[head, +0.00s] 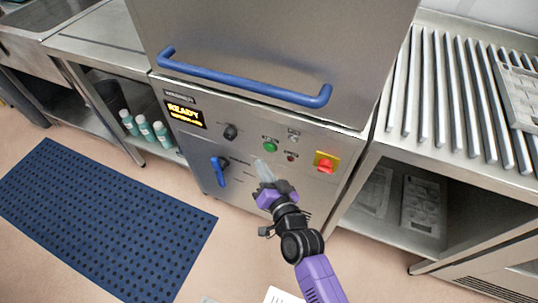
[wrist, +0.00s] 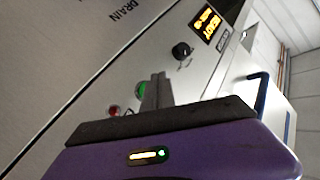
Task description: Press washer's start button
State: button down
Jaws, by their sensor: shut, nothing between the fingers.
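The washer (head: 222,152) is a steel cabinet with a control panel on its front. The green start button (head: 270,146) sits on the panel, with a small dark red button (head: 291,157) to its right. My gripper (head: 262,164) is shut and empty, its fingertips just below the green button in the head view. In the wrist view the shut fingers (wrist: 156,92) partly cover the green button (wrist: 141,90); I cannot tell whether they touch it. The amber display (head: 186,113) reads READY.
A black knob (head: 230,131), a red switch on a yellow plate (head: 326,162) and a blue lever (head: 219,171) are on the same panel. A blue door handle (head: 245,83) juts out above. A roller table (head: 450,90) stands at the right, a blue mat (head: 95,225) lies at the left.

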aim_at(270, 147)
jog(key=shift+w+d+b, duration=0.25)
jog(key=shift+w+b, duration=0.35)
jog(key=shift+w, duration=0.1)
jog(key=shift+w+d+b, duration=0.25)
jog(key=shift+w+b, duration=0.35)
jog(key=shift+w, duration=0.05)
jog(key=shift+w+d+b, duration=0.1)
jog(key=shift+w+b, duration=0.2)
jog(key=shift+b, duration=0.15)
dwell(0.9)
jog(key=shift+w+d+b, duration=0.15)
jog(key=shift+w+b, duration=0.3)
dwell(0.9)
jog(key=shift+s+r, duration=0.1)
jog(key=shift+s+a+p, duration=0.25)
jog(key=shift+s+p, duration=0.45)
jog(key=shift+p, duration=0.1)
